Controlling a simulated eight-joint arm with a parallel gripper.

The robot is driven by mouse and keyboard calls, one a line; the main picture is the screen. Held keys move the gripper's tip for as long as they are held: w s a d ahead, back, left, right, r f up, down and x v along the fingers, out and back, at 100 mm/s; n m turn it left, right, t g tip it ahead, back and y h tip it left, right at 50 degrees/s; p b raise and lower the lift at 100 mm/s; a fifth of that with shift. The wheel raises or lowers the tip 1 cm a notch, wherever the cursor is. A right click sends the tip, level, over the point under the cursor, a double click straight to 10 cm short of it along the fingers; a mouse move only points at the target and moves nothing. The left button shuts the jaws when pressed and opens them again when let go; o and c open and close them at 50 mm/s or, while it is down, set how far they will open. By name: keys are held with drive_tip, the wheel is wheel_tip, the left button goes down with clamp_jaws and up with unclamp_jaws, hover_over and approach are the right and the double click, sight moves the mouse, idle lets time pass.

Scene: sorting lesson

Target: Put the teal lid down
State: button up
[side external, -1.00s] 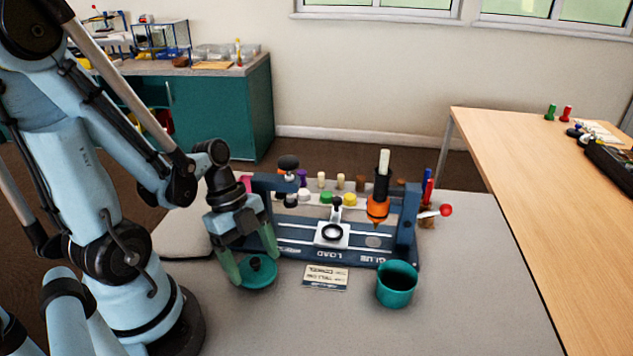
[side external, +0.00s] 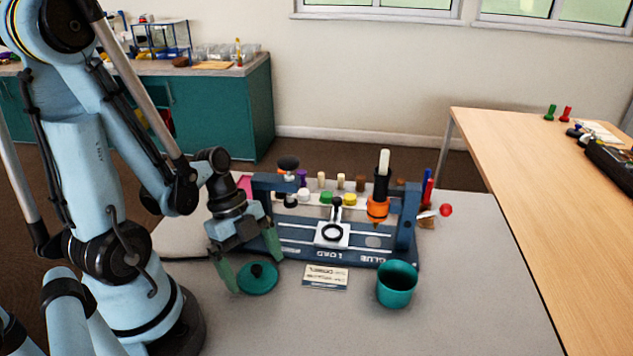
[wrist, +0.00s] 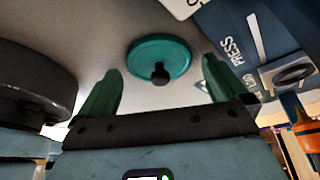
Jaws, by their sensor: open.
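The teal lid (side external: 258,279), a round disc with a dark knob on top, lies flat on the grey table. It also shows in the wrist view (wrist: 172,55), beyond and between my fingers. My gripper (side external: 256,272) is open, with one green finger on each side of the lid and its knob. In the wrist view my gripper (wrist: 158,85) has nothing between its fingers, and a gap shows between them and the lid. The teal cup (side external: 397,285) stands open on the table to the right.
A blue fixture (side external: 345,246) with a black and orange tool (side external: 379,190) stands just behind the lid. A small printed card (side external: 325,277) lies between the lid and the cup. The table front is clear.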

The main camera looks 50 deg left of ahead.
drive_tip(key=v, duration=1.2)
idle(0.4)
drive_tip(key=shift+d+f, duration=0.1)
drive_tip(key=shift+d, duration=0.05)
drive_tip(key=shift+x, duration=5.35)
drive_tip(key=shift+w+v, duration=0.35)
drive_tip(key=shift+v, duration=5.15)
drive_tip(key=shift+s+x, duration=0.2)
drive_tip(key=shift+x, duration=2.8)
drive_tip(key=shift+s+x, duration=0.2)
drive_tip(key=shift+x, duration=2.8)
drive_tip(key=shift+r, duration=3.9)
